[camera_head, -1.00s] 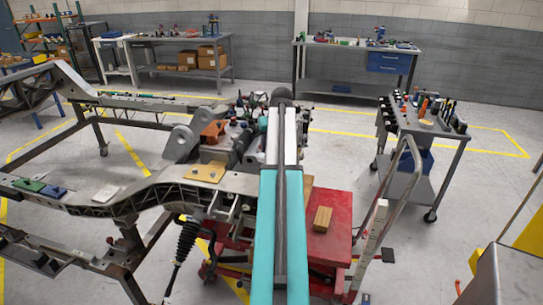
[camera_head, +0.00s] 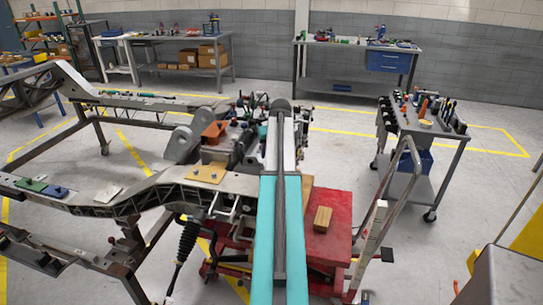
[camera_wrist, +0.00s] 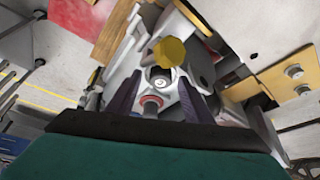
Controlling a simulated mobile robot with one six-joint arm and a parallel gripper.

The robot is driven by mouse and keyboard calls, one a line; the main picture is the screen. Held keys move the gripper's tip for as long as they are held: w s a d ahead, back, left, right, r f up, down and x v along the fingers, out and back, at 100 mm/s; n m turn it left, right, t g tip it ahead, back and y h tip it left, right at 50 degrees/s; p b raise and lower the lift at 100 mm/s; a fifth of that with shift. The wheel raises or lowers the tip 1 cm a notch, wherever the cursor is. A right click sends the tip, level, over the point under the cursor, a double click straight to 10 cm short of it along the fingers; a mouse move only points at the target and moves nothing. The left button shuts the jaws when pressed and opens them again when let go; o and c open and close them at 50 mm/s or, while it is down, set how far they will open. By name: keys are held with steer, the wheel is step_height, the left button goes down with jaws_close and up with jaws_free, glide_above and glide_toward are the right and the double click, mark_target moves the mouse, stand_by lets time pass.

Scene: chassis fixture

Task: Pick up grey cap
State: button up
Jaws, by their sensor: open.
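In the wrist view my gripper (camera_wrist: 160,82) is open, its two dark fingers pointing into the metal assembly. A small dark grey round piece with a red ring (camera_wrist: 152,103) shows between the fingers, low in the gap. It may be the grey cap, but I cannot tell for sure. A silver fitting with a bolt in its middle (camera_wrist: 160,80) lies just beyond it, between the fingertips. I cannot tell whether a finger touches either one. In the head view my arm hides the gripper and the spot in front of it.
A dull yellow disc (camera_wrist: 170,53) lies beyond the fingertips. A bolted tan plate (camera_wrist: 288,77) is at the right. In the head view the chassis frame (camera_head: 130,200) spans the left, a red cart (camera_head: 335,235) holds a wooden block (camera_head: 322,219), and a tool cart (camera_head: 440,130) stands right.

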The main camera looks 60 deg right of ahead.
steer(key=shift+w+d+f, duration=0.1)
steer(key=shift+f, duration=0.4)
steer(key=shift+c, duration=0.2)
jaws_close()
